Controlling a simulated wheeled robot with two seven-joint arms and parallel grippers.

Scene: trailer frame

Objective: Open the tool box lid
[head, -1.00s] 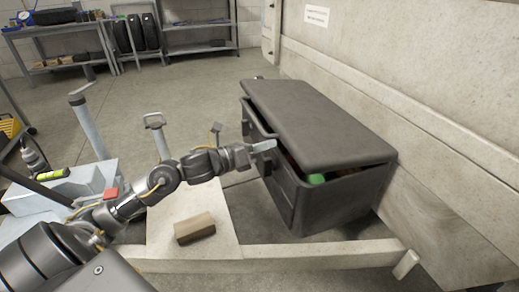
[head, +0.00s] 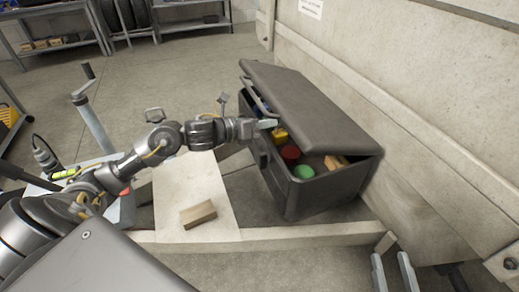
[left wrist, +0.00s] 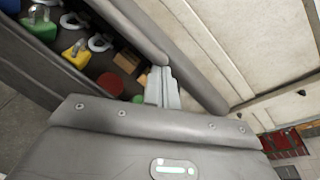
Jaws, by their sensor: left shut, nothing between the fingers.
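The dark grey tool box (head: 325,196) stands beside the pale trailer wall. Its lid (head: 310,105) is tilted up at the front edge, leaving a gap that shows colourful contents inside. My left gripper (head: 268,124) is shut and empty, its fingertips at the gap by the lid's raised front edge. In the left wrist view, the shut fingers (left wrist: 161,88) are beside the lid's edge (left wrist: 190,70); whether they touch it I cannot tell. My right gripper (head: 392,270) is at the bottom right, its two pale fingers apart with nothing between them.
Inside the box are a green round item (head: 303,172), a red round item (head: 290,153) and a yellow item (head: 280,135). A wooden block (head: 198,214) lies on a pale board (head: 180,185). A beam (head: 280,232) runs in front of the box. Shelves stand at the back.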

